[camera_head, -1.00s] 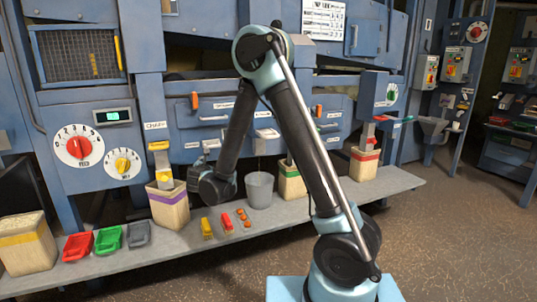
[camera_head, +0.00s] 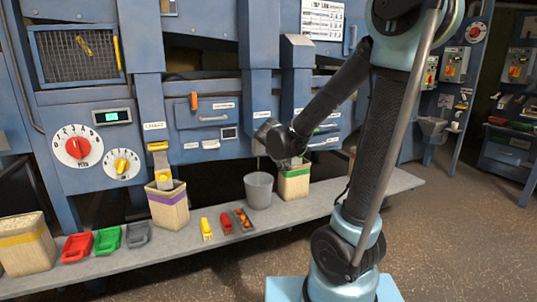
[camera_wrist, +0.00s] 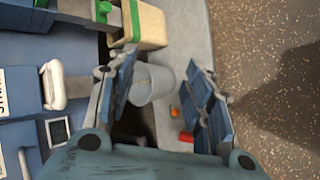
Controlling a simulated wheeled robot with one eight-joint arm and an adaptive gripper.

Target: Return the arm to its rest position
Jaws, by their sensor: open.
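My arm (camera_head: 385,135) rises from its base and bends at a high elbow, with its forearm slanting down to the left. My gripper (camera_wrist: 163,92) is open and empty in the wrist view, its two blue-padded fingers spread apart. In the head view the wrist end (camera_head: 278,140) hangs above the shelf, in front of the blue machine. The grey bucket (camera_head: 259,190) stands on the shelf below it, and the bucket also shows between the fingers in the wrist view (camera_wrist: 150,84). I cannot tell the fingers clearly in the head view.
The grey shelf (camera_head: 180,250) holds a purple-banded sack (camera_head: 168,205), a green-banded sack (camera_head: 294,183), a yellow-banded sack (camera_head: 25,245) and several small scoops and trays. The blue machine front (camera_head: 205,140) stands close behind. Brown floor (camera_head: 460,240) lies open at the right.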

